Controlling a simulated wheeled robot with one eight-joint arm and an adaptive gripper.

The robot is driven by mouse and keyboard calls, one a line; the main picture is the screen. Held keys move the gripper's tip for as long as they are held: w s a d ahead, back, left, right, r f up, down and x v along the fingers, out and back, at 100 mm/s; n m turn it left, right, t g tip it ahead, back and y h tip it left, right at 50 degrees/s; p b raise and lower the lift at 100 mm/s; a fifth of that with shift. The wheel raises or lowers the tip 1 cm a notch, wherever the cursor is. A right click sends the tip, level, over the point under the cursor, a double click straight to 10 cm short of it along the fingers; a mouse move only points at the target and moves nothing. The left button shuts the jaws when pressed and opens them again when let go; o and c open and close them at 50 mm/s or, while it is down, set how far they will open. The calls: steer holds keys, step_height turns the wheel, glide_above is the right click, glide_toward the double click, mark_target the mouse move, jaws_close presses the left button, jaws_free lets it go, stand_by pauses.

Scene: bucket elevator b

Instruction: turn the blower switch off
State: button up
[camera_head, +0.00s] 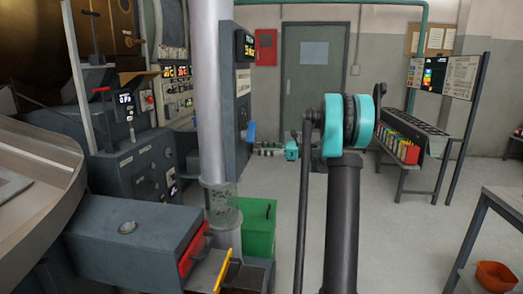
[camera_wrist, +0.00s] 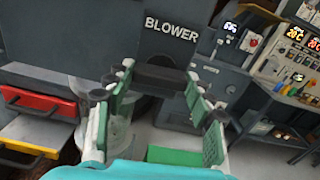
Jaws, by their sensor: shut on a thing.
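A dark panel carries a white BLOWER label (camera_wrist: 172,29) in the wrist view. Below the label is a dark bar-shaped blower switch handle (camera_wrist: 160,77). My gripper (camera_wrist: 157,82) has its green-padded fingers on either side of this bar, shut on it at the fingertips. The base of the handle and its exact setting are hard to make out. In the head view my gripper (camera_head: 268,150) is small and far off, beside the dark cabinet (camera_head: 243,100). A blue lever (camera_head: 251,131) sticks out from the cabinet just above it.
A green bin (camera_head: 259,230) stands on the floor near the clear-based metal pipe (camera_head: 210,100). A control console (camera_head: 135,160) is at left. The floor at middle right is open.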

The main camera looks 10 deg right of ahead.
steer(key=shift+n, duration=8.5)
steer(key=o, duration=1.2)
steer(key=shift+c, duration=0.2)
steer(key=v, duration=1.2)
